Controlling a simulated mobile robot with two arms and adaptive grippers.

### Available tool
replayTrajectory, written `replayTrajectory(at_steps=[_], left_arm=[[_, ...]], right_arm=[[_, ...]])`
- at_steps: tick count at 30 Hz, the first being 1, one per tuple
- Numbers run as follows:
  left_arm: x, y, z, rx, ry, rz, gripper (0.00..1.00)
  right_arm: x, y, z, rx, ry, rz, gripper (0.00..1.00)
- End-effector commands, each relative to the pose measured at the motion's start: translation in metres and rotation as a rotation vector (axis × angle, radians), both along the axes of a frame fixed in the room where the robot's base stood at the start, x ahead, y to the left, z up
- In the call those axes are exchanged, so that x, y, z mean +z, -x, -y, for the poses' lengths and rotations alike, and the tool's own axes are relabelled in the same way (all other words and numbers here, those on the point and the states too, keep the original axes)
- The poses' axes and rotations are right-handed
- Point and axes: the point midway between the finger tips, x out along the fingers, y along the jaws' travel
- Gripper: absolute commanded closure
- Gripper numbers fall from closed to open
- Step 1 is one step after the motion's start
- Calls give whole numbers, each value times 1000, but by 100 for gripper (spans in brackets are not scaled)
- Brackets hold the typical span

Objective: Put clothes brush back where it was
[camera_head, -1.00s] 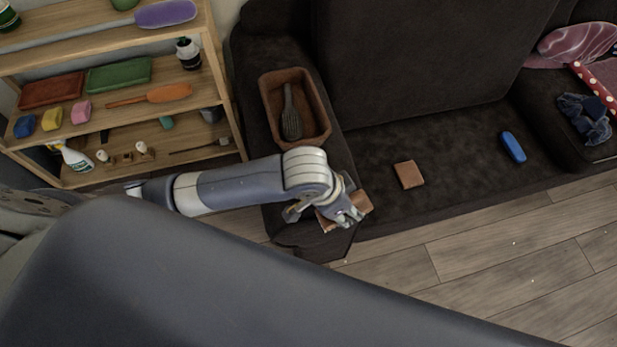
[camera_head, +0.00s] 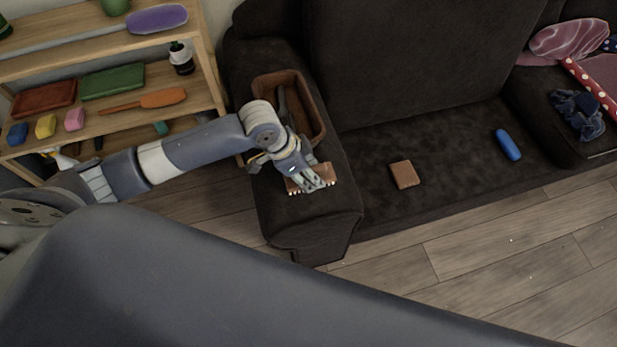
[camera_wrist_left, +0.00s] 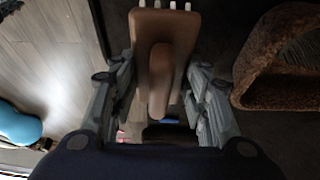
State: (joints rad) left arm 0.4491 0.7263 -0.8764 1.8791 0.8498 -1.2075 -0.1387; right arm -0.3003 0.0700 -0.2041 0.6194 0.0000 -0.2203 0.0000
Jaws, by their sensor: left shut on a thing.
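My left gripper (camera_head: 316,181) is shut on a brown clothes brush (camera_head: 299,184) with pale bristles. It holds the brush over the sofa's near left armrest, just in front of the brown basket (camera_head: 318,110). In the left wrist view the brush (camera_wrist_left: 178,32) sits between the two fingers, its rounded handle toward the palm and its pale bristles at the top edge. The basket (camera_wrist_left: 265,92) is to the right in that view. My left arm partly covers the basket in the head view, where a dark brush (camera_head: 282,98) lies inside. My right gripper is not in view.
A wooden shelf (camera_head: 215,62) with brushes, sponges and bottles stands at the left. On the sofa seat lie a brown square (camera_head: 404,174) and a blue object (camera_head: 508,145). Crumpled cloths (camera_head: 577,110) lie at the right. The armrest's front part (camera_head: 318,216) is clear.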

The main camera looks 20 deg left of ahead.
Motion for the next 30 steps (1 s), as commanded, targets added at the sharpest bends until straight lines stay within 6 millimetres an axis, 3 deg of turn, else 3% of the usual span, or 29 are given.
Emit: replayTrajectory(at_steps=[9,19,20,22,30], left_arm=[[-35,1,0,1,0,-2,76],[-38,1,0,1,0,-2,76],[-38,1,0,1,0,-2,53],[-37,1,0,1,0,-2,37],[-37,1,0,1,0,-2,37]], right_arm=[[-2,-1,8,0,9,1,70],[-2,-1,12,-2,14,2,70],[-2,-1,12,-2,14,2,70],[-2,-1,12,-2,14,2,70],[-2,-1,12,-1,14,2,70]])
